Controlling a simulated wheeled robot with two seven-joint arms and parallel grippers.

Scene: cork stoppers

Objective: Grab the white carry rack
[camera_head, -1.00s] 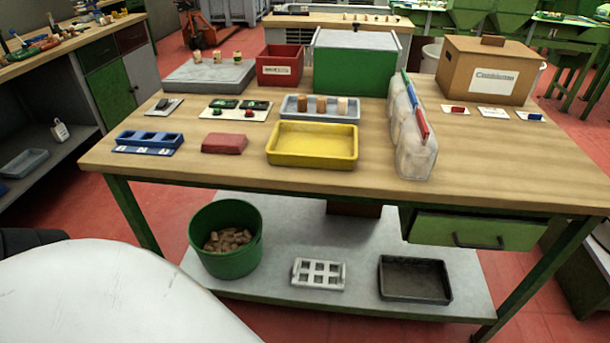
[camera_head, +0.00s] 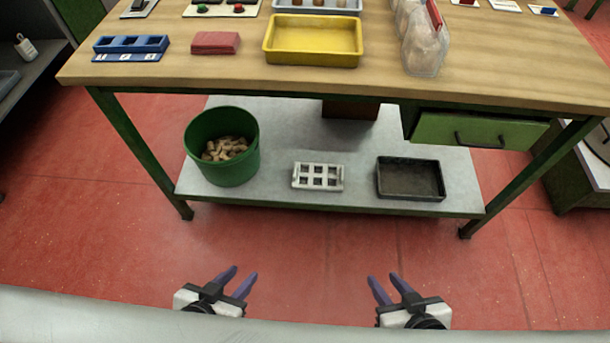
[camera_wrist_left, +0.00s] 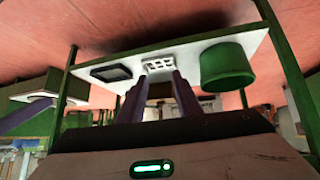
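The white carry rack (camera_head: 318,177), with two rows of square openings, sits on the grey lower shelf (camera_head: 285,143) between the green bucket and the black tray. It also shows in the left wrist view (camera_wrist_left: 160,63), upside down, beyond the fingertips. My left gripper (camera_head: 243,277) is open and empty, in front of the shelf and to the left of the rack. My right gripper (camera_head: 384,283) is open and empty, in front of the shelf and to the right of the rack. Both are apart from the rack.
A green bucket (camera_head: 203,127) of corks stands left of the rack. A black tray (camera_head: 410,195) lies to its right. The wooden tabletop (camera_head: 210,72) overhangs the shelf, with a green drawer (camera_head: 440,128) under it at the right. The red floor before the shelf is clear.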

